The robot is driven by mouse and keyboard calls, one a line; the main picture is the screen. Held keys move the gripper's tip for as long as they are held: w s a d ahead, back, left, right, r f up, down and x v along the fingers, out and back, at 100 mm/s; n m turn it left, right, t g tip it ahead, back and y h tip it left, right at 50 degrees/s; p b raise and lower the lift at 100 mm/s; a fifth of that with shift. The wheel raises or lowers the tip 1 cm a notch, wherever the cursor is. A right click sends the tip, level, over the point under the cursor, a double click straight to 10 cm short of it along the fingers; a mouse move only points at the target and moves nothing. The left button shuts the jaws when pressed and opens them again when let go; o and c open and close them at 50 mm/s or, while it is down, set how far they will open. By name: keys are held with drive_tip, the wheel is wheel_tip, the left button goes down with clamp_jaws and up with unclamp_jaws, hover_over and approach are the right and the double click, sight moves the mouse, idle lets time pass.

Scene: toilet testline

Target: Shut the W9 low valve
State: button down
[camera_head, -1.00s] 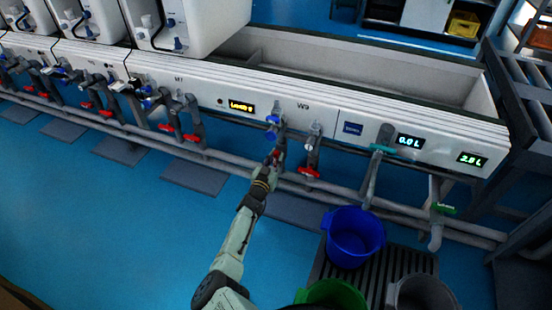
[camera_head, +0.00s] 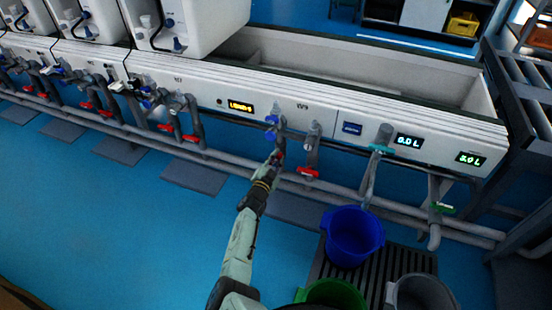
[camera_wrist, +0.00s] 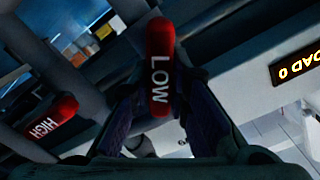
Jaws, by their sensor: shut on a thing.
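The W9 low valve has a red handle marked LOW (camera_wrist: 159,60). In the wrist view it stands between my two dark fingers, its long side running up and down the picture. My gripper (camera_head: 276,160) is shut on this handle, below the W9 panel (camera_head: 303,106). In the head view my gripper mostly hides the handle. A second red handle marked HIGH (camera_wrist: 45,125) is apart from my fingers, at the left of the wrist view. A blue handle (camera_head: 271,120) sits above my gripper.
To the right are a red-handled valve (camera_head: 308,172), a blue bucket (camera_head: 353,238) on a dark grate and a green bucket (camera_head: 332,294). A grey pipe (camera_head: 330,191) runs low along the bench.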

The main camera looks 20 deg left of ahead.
drive_tip(key=m, duration=0.4)
drive_tip(key=shift+d+f, duration=0.15)
drive_tip(key=shift+f, duration=0.05)
drive_tip(key=shift+f+m+b, duration=0.1)
drive_tip(key=shift+m+b, duration=0.45)
drive_tip(key=shift+m, duration=1.65)
drive_tip(key=c, duration=1.5)
unclamp_jaws()
